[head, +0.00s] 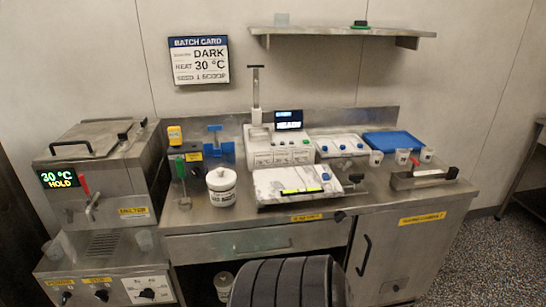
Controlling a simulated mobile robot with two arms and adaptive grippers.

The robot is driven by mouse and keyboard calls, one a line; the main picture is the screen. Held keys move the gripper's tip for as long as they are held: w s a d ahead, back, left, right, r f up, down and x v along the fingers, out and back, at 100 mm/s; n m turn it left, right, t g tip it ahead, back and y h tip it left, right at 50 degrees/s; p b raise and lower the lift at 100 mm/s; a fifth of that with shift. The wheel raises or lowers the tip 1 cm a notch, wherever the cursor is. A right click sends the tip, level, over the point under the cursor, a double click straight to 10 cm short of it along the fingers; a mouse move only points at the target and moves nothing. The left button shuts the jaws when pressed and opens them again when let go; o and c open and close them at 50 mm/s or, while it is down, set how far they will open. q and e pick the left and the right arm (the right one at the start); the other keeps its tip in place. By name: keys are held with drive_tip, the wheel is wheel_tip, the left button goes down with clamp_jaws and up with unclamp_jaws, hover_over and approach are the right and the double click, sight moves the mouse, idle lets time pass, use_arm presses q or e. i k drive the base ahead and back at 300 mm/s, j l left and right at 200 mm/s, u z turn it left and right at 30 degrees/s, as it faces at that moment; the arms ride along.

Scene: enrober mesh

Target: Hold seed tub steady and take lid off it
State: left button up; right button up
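The seed tub (221,197) is a small white round tub with dark print on its front. It stands upright on the steel worktop, left of centre. Its white lid (221,178) sits on top of it and looks seated, with a small raised part in the middle. Neither of my grippers is in view, and nothing touches the tub.
A melter (100,165) stands at the left. A yellow-and-black tool (176,140) and a green-topped item (181,168) are close behind the tub. A white-topped tray unit (295,185) is to its right. Bare worktop (190,217) lies left of the tub.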

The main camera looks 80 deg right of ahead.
sight(225, 197)
drive_tip(key=z, duration=2.2)
